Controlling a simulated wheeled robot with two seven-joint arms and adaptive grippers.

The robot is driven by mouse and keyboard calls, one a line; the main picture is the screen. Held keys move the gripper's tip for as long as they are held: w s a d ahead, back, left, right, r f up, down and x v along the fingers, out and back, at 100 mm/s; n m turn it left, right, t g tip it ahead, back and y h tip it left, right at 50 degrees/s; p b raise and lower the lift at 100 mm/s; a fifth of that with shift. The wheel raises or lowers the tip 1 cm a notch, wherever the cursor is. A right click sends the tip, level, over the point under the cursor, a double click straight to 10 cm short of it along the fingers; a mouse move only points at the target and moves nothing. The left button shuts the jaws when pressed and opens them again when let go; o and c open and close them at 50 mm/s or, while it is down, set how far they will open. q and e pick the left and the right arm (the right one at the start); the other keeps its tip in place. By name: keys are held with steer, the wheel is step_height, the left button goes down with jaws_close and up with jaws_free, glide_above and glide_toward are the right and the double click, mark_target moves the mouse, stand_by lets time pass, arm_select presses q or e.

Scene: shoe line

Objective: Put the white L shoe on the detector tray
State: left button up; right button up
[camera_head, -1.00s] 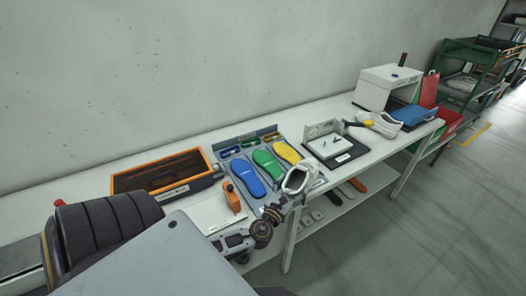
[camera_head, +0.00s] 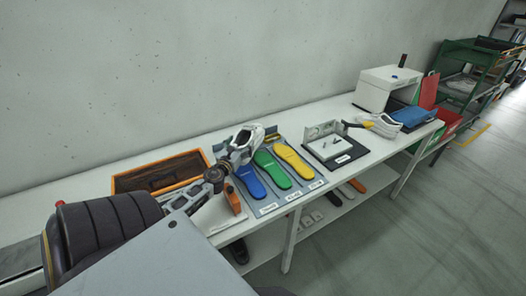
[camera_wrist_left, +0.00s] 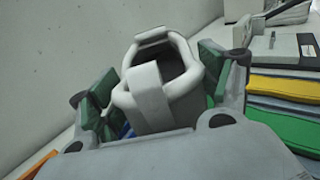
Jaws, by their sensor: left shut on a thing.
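A white shoe (camera_head: 246,143) is in my left gripper (camera_head: 232,158), held over the back left part of the insole board. In the left wrist view the shoe (camera_wrist_left: 152,98) sits between the green finger pads of the gripper (camera_wrist_left: 155,90), its opening facing the camera. Its size mark cannot be read. A second white shoe (camera_head: 382,125) lies farther right on the table, beside a blue tray (camera_head: 412,115) in front of a white box (camera_head: 388,88); this may be the detector and its tray. My right gripper is not in view.
The grey board (camera_head: 267,207) holds blue (camera_head: 250,182), green (camera_head: 272,170) and yellow (camera_head: 294,160) insoles. An orange-rimmed tray (camera_head: 128,182) stands left. A black mat (camera_head: 350,158) with a white block lies right. The back strip of the table is mostly clear.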

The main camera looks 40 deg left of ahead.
arm_select(q)
steer(key=shift+a+r+h, duration=0.2)
steer(key=shift+a+h, duration=0.1)
steer(key=shift+a, duration=0.1)
steer(key=shift+m+t+h, duration=0.3)
steer(key=shift+m+h, duration=0.2)
steer(key=shift+w+d+f+m+t+h, duration=0.15)
steer(key=shift+d+m+h, duration=0.2)
steer(key=shift+d+h, duration=0.2)
steer(key=shift+w+d+f+m+t+h, duration=0.1)
steer(key=shift+w+d+m+t+h, duration=0.05)
steer(key=shift+d+m+h, duration=0.3)
steer(key=d+h, duration=0.1)
steer(key=d+m+h, duration=0.1)
steer(key=d, duration=0.1)
steer(key=shift+w+d+r+m+h, duration=0.2)
steer(key=shift+w+d+m+h, duration=0.1)
steer(key=shift+h, duration=0.1)
